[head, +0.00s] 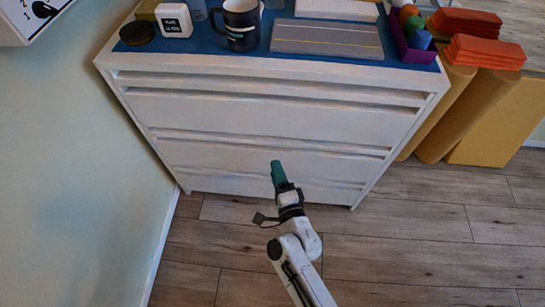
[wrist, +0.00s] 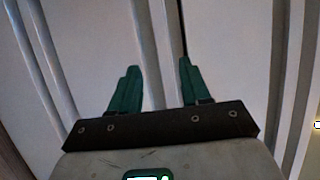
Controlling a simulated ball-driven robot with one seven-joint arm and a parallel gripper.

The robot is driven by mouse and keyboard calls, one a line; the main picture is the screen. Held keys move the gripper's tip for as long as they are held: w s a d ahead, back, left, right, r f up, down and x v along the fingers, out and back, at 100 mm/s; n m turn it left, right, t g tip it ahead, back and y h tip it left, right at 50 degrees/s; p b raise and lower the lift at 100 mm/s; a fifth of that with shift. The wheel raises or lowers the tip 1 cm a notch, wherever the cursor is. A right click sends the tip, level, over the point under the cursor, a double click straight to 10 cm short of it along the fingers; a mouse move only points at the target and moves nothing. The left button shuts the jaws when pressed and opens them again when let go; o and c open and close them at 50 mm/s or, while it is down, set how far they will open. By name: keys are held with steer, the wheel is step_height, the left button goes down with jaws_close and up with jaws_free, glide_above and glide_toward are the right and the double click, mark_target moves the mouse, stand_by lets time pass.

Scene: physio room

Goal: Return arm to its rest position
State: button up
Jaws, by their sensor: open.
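My gripper (head: 277,172) has green fingers and sits in front of the white drawer cabinet (head: 255,105), over its lower drawers in the head view. In the wrist view my gripper (wrist: 154,88) shows two green fingers standing apart, with nothing between them. Behind them are pale drawer fronts and a dark gap. I cannot tell the exact distance from the fingertips to the drawers. My white arm reaches up from the bottom of the head view.
On the blue cabinet top stand a dark mug (head: 241,25), a white cube clock (head: 174,20), a grey board (head: 326,39) and a purple bin (head: 413,50) of balls. The wooden floor (head: 430,235) is clear.

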steer(key=shift+v, duration=1)
steer(key=s+d+r+n+g+h, duration=0.25)
steer(key=s+d+n+g, duration=0.5)
steer(key=s+d, duration=0.65)
steer(key=s+d+r+n+g+h, duration=0.1)
steer(key=s+d+n+g+h, duration=0.45)
steer(key=s+d, duration=0.9)
step_height(320, 180, up, 22)
steer(key=g+y+p, duration=0.1)
steer(key=g+p, duration=0.1)
steer(key=p, duration=2)
steer(key=shift+a+n+g, duration=0.3)
steer(key=shift+g, duration=0.1)
